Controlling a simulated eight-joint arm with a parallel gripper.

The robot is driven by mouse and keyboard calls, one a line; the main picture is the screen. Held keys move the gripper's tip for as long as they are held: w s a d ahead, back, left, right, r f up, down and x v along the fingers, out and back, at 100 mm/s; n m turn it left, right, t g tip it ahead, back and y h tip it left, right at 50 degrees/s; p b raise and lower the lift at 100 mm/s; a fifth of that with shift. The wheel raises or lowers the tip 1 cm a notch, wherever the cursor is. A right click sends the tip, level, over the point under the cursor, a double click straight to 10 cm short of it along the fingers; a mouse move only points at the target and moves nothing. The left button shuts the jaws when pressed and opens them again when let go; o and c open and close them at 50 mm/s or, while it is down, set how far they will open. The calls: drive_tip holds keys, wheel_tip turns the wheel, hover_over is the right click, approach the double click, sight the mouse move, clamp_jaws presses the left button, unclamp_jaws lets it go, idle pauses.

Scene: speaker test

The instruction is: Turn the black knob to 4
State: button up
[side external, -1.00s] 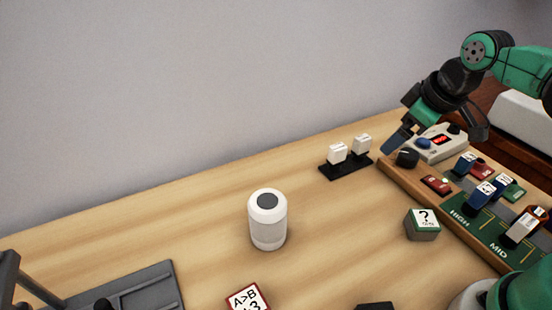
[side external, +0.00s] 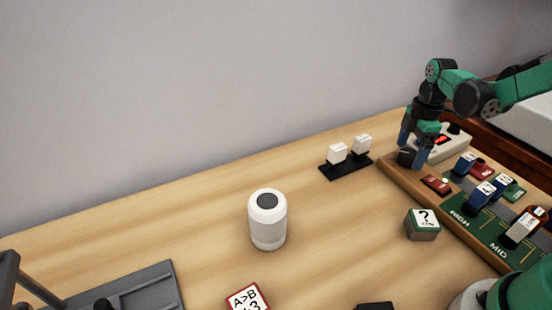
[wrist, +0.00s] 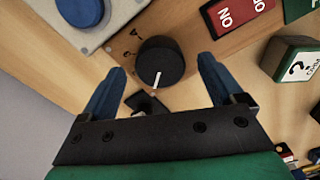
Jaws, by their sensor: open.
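The black knob (side external: 407,157) sits at the left end of the wooden board. In the wrist view the knob (wrist: 160,62) is round with a white pointer line aimed down towards my gripper. Small dark marks show on the wood around it, too small to read surely. My gripper (side external: 413,146) points down over the knob in the side view. In the wrist view my gripper (wrist: 160,78) is open, with one blue finger on each side of the knob and gaps between. I cannot tell how low the fingertips are against the knob.
A pale box with a blue button (wrist: 82,10) and red display (side external: 443,140) stands beside the knob. A red switch (side external: 437,184) is close on the other side. A black stand with white blocks (side external: 347,167) and a white cylinder (side external: 267,220) stand on the table.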

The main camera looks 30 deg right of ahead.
drive_tip(key=shift+f, duration=0.55)
drive_tip(key=c, duration=1.3)
drive_tip(key=shift+m, duration=0.4)
drive_tip(key=m, duration=0.4)
drive_tip(key=shift+m, duration=0.4)
drive_tip(key=m, duration=1.2)
drive_tip(key=shift+d+m, duration=0.1)
drive_tip(key=shift+m, duration=0.3)
drive_tip(key=m, duration=0.5)
drive_tip(key=shift+m, duration=0.3)
